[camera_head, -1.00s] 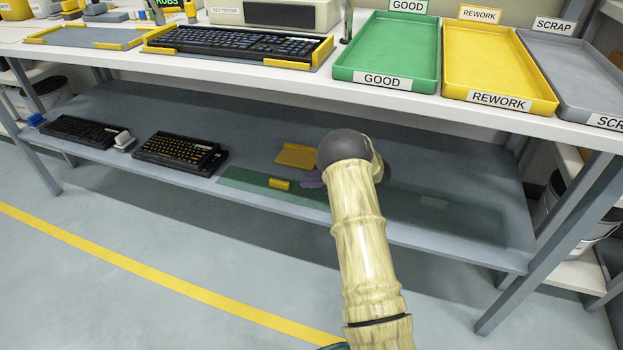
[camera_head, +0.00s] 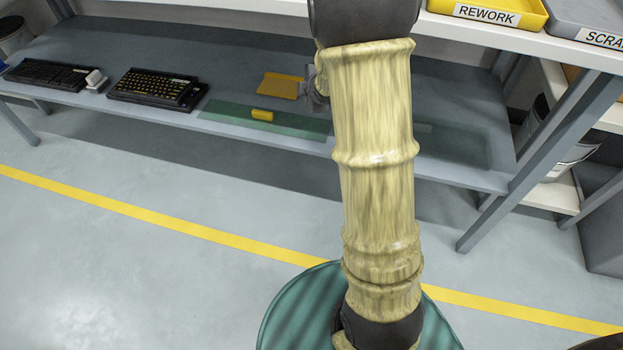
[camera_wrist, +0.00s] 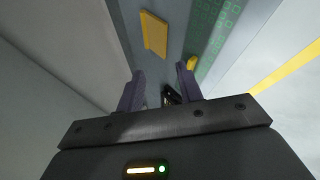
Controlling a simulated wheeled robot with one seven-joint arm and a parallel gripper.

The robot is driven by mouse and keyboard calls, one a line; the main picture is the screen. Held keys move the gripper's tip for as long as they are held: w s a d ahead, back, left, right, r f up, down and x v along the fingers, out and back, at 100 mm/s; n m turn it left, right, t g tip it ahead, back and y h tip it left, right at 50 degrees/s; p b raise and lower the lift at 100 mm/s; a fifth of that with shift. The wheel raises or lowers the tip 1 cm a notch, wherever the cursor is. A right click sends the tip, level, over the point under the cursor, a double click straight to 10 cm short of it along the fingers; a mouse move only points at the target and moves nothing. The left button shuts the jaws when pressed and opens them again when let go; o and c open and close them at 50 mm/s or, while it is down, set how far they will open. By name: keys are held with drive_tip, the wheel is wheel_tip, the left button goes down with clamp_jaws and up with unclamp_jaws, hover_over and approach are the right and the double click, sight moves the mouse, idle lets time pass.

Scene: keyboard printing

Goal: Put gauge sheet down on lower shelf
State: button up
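The gauge sheet (camera_head: 225,110) is a see-through green sheet lying flat on the lower shelf (camera_head: 240,65), along its front edge. It has a small yellow grip block (camera_head: 262,115) on it. My arm hides its middle part. In the wrist view the patterned green sheet (camera_wrist: 216,38) and its yellow block (camera_wrist: 191,63) show beyond the right fingertip. My gripper (camera_wrist: 162,82) is open, its two purple fingers apart with nothing held between them. In the head view it is mostly hidden behind my arm. I cannot tell its exact gap from the sheet.
A yellow plate (camera_head: 280,86) lies on the shelf behind the sheet and also shows in the wrist view (camera_wrist: 154,34). Two dark keyboards (camera_head: 157,89) (camera_head: 48,74) stand farther left. The worktop (camera_head: 480,29) overhangs the shelf, and a table leg (camera_head: 535,150) stands at right.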

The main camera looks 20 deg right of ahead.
drive_tip(key=s+a+f+m+g, duration=0.1)
drive_tip(key=s+a+m+g, duration=0.2)
drive_tip(key=s+m, duration=0.4)
drive_tip(key=s+a+m+g, duration=0.4)
drive_tip(key=s+a+m, duration=0.2)
drive_tip(key=s, duration=1.3)
drive_tip(key=shift+a+f+m+g+y, duration=0.15)
drive_tip(key=shift+f+m+g+y, duration=0.2)
drive_tip(key=shift+m, duration=0.85)
